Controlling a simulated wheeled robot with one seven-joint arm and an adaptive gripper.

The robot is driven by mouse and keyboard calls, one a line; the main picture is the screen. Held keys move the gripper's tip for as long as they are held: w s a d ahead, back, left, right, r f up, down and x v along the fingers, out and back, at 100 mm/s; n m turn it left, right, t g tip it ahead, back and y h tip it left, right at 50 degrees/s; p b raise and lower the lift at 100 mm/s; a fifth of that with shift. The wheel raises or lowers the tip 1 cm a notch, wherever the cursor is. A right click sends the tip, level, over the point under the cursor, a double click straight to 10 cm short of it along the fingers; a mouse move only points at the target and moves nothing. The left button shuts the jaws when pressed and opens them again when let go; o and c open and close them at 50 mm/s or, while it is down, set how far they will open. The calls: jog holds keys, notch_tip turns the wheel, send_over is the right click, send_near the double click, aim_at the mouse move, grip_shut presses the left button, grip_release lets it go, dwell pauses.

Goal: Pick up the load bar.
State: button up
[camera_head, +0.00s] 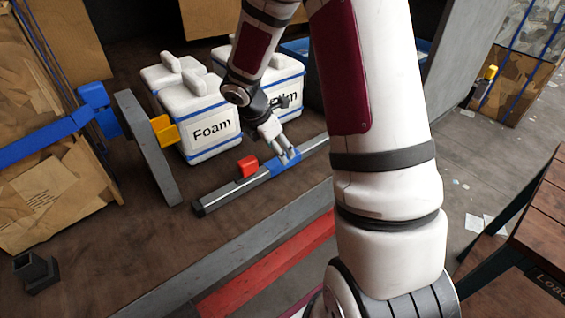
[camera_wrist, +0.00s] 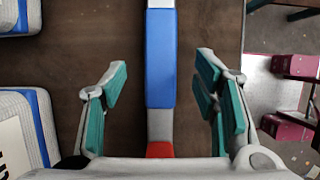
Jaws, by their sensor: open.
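The load bar (camera_head: 222,195) is a long grey bar with a red block and a blue sleeve. It lies on the dark brown floor in front of the white foam boxes, and my arm hides its right end. In the wrist view the load bar (camera_wrist: 160,55) runs top to bottom, blue sleeve ahead, red part at the bottom edge. My gripper (camera_head: 287,156) is at the blue sleeve. In the wrist view my gripper (camera_wrist: 162,88) is open, its green-padded fingers on either side of the bar with gaps. I cannot tell how far down the fingers reach.
A white box marked Foam (camera_head: 211,132) stands just behind the bar. A grey upright panel with a yellow block (camera_head: 164,130) is at left. A grey rail (camera_head: 225,268) and red strip (camera_head: 270,262) run in front. A wooden bench (camera_head: 545,215) is at right.

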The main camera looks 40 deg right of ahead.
jog(key=x, duration=0.4)
jog(key=shift+s+a+f+p, duration=0.2)
jog(key=shift+a+p, duration=0.1)
jog(key=shift+p, duration=0.1)
jog(key=shift+w+d+f, duration=0.15)
jog(key=shift+d+f, duration=0.05)
jog(key=shift+f, duration=0.25)
grip_shut()
